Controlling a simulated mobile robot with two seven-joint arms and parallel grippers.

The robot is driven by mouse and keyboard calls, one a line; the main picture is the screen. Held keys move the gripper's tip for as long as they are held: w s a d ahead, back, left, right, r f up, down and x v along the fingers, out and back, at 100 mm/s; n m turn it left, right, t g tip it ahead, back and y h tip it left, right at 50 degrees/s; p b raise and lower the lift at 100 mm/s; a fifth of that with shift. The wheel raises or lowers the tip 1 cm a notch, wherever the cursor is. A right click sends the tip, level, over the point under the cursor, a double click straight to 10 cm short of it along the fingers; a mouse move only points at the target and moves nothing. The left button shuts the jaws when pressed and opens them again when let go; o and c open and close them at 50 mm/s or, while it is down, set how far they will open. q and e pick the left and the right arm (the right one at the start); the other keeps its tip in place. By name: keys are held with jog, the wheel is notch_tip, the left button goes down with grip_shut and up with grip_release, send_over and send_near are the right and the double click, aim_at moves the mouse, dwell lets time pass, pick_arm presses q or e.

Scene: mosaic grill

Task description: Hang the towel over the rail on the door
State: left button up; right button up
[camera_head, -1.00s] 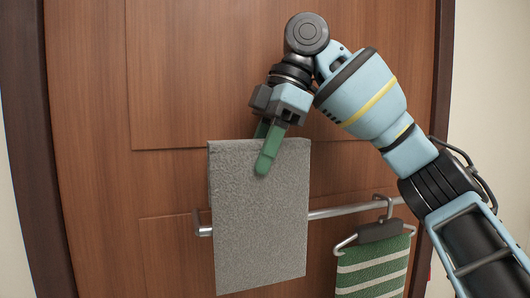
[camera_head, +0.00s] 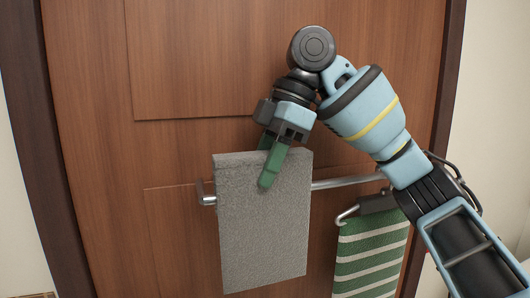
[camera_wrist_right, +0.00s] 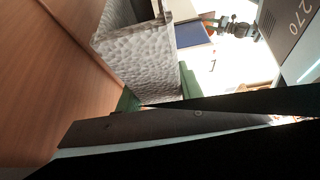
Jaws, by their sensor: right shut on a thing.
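The grey towel (camera_head: 262,235) hangs down in front of the metal rail (camera_head: 342,183) on the brown wooden door (camera_head: 100,150). My right gripper (camera_head: 270,168) is shut on the towel's top edge, with one green finger in front of the cloth. The towel's top is a little above the rail, and it hides the middle of the rail. I cannot tell whether any of the cloth lies behind the rail. In the right wrist view the towel (camera_wrist_right: 140,55) lies between the green fingers, close to the door (camera_wrist_right: 50,70). My left gripper is not in view.
A green and white striped towel (camera_head: 370,255) on a hanger (camera_head: 376,203) hangs from the rail's right part, close beside the grey towel. The rail's left end bracket (camera_head: 206,195) shows left of the grey towel. The door above is clear.

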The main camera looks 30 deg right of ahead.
aim_at(265, 192)
jog(key=shift+f, duration=2.4)
jog(key=o, duration=1.2)
jog(key=shift+v, duration=3.9)
jog(key=shift+f, duration=0.1)
